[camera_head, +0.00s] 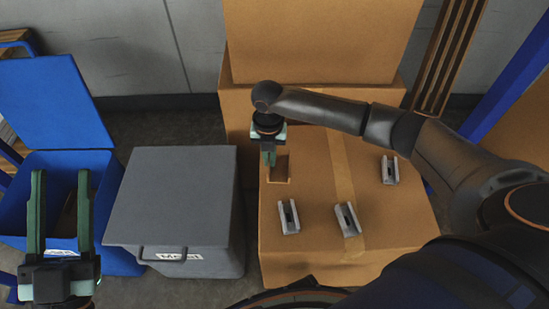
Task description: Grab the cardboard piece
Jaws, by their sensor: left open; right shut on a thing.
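The cardboard piece (281,168) is a small brown piece at the top left of the large cardboard box's upper face. My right gripper (269,160) points down at it and is shut on it. The fingers hide part of the piece, and I cannot tell whether it is clear of the box. My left gripper (61,178) is open and empty at the lower left, in front of the blue bin.
Several grey metal brackets (289,217) lie on the cardboard box (310,255). A grey lidded box (170,195) stands left of it. An open blue bin (120,258) is at the far left. Another cardboard box (320,40) rises behind.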

